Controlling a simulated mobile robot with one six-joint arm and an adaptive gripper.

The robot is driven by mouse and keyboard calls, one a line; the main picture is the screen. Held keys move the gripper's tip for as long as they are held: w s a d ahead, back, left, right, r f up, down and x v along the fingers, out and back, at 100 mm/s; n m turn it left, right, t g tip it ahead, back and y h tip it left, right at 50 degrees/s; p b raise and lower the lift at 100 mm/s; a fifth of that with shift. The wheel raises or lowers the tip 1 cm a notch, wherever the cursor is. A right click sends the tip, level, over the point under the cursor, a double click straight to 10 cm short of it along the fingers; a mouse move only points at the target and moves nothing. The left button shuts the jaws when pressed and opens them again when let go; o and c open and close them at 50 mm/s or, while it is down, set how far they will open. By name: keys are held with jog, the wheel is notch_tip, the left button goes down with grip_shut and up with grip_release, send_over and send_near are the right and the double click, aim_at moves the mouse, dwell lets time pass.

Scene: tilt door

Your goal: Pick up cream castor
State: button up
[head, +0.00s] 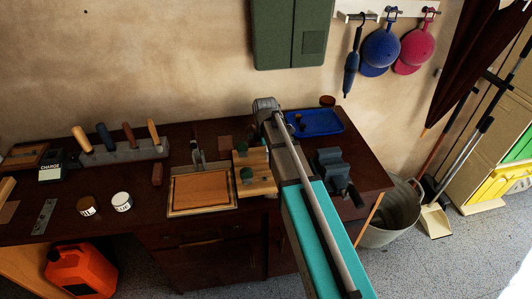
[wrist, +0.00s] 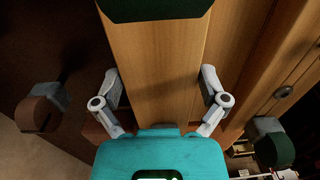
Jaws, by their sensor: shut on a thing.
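I cannot make out a cream castor in either view. In the wrist view my gripper (wrist: 160,90) has one finger on each side of a light wooden piece (wrist: 155,65) and is shut on it. A dark green round-edged part (wrist: 155,9) is at the top end of this piece. A grey bracket with a brown rounded part (wrist: 37,113) is at the left. A dark green part (wrist: 272,148) is at the lower right. In the head view my arm hides the gripper, beside light wooden pieces with green parts (head: 247,174).
The dark workbench (head: 140,210) carries a tool rack (head: 130,153), a framed wooden board (head: 202,190), two small jars (head: 121,201), a blue tray (head: 325,121) and a grey vise (head: 332,165). A metal bucket (head: 388,215) stands right of it. An orange can (head: 80,272) is below.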

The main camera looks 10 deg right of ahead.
jog(key=shift+f+b, duration=0.75)
jog(key=shift+f, duration=0.25)
jog(key=o, duration=1)
jog(key=shift+c, duration=0.2)
jog(key=r+p, duration=1.2)
jog(key=shift+w, duration=0.2)
dwell(0.3)
